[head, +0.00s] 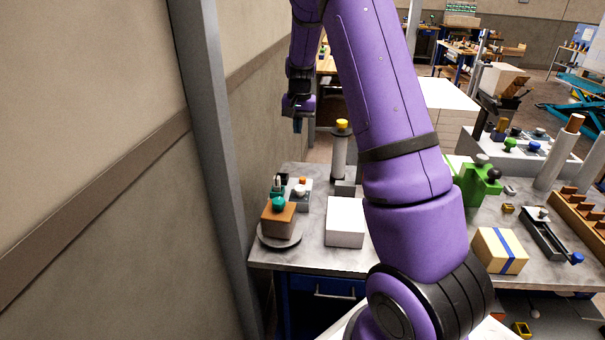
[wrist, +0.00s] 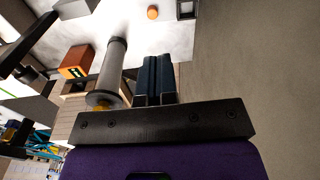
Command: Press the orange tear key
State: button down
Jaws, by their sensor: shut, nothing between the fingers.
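The orange tear key (head: 302,181) is a small round orange button on a pale box (head: 298,195) at the left back of the grey bench. In the wrist view the orange key (wrist: 152,13) shows near the top edge, beyond my fingertips. My gripper (head: 297,126) hangs above and behind the bench's back left in the head view, apart from the key. In the wrist view my gripper's (wrist: 158,62) dark blue fingers lie together with nothing between them.
An upright grey cylinder with a yellow cap (head: 341,124) stands right of the key. An orange-brown block with a teal knob (head: 278,204) sits on a round plate in front. A white block (head: 345,222) lies nearby. A wall and grey post (head: 205,120) bound the left.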

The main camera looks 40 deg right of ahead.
send_over(303, 178)
notch_tip(303, 178, down, 5)
jog(key=shift+a+f+m+g, duration=0.1)
jog(key=shift+m+g, duration=0.2)
notch_tip(303, 178, down, 14)
dwell(0.6)
